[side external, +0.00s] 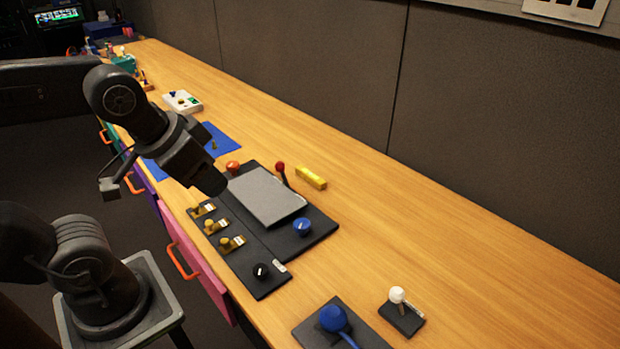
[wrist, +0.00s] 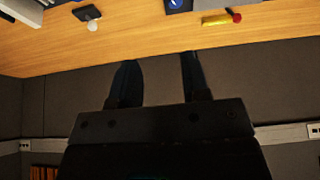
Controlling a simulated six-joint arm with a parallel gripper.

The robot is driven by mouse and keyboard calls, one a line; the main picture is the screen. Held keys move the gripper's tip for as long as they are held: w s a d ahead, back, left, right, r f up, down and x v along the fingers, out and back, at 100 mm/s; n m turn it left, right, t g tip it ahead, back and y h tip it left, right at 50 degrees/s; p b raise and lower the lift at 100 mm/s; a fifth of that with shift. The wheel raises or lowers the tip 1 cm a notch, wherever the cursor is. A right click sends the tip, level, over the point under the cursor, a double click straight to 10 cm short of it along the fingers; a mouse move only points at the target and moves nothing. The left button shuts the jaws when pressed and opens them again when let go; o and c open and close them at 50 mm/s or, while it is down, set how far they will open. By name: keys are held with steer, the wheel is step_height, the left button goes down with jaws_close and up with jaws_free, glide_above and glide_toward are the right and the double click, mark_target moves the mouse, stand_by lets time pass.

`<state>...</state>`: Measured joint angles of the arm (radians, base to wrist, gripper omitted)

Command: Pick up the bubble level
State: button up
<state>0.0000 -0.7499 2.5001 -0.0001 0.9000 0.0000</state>
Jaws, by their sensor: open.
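The bubble level (side external: 311,178) appears to be the small yellow bar lying on the wooden bench, just beyond the black panel's far edge. It also shows near the top right of the wrist view (wrist: 216,20), beside a red knob. My gripper (side external: 212,183) is above the panel's left side in the side view, to the left of the bar and apart from it. In the wrist view my gripper (wrist: 158,68) has its two dark fingers spread with nothing between them. The bar lies outside the fingers, up and to the right.
The black panel (side external: 318,226) carries a grey pad (side external: 266,196), a red-topped stick (side external: 281,170), a blue knob (side external: 302,226) and an orange button (side external: 233,167). A blue ball (side external: 334,318) and a white ball (side external: 397,295) stand nearer. Bench right of the bar is clear, below a grey wall (side external: 480,110).

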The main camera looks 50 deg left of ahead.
steer(key=shift+o, duration=0.3)
steer(key=shift+o, duration=1.1)
